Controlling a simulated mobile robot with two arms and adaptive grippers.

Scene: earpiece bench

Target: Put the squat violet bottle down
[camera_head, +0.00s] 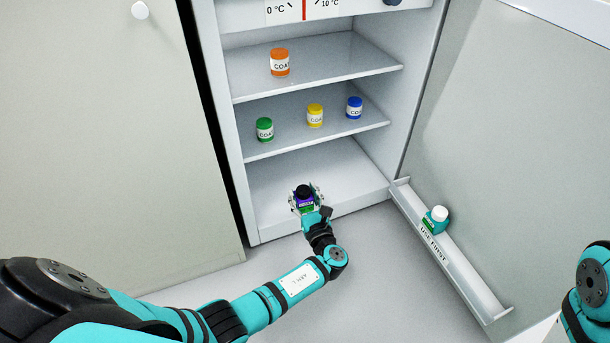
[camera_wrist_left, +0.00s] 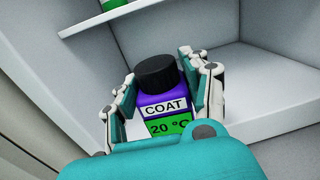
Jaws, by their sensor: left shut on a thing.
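The squat violet bottle (camera_head: 304,197) has a black cap and a label reading COAT and 20 °C on green. My left gripper (camera_head: 306,199) is shut on it at the bottom compartment of the open fridge (camera_head: 270,180). In the left wrist view the bottle (camera_wrist_left: 158,95) stands upright between the two fingers of the left gripper (camera_wrist_left: 160,100). Its base is hidden, so I cannot tell whether it touches the compartment floor. On the right edge of the head view only part of my right arm shows, without its gripper.
The middle shelf (camera_head: 290,143) holds green (camera_head: 265,130), yellow (camera_head: 315,116) and blue (camera_head: 354,108) jars. An orange jar (camera_head: 280,62) stands on the upper shelf (camera_head: 340,75). The door rack (camera_head: 462,265), marked USE FIRST, holds a teal bottle (camera_head: 435,222). The bottom compartment is otherwise clear.

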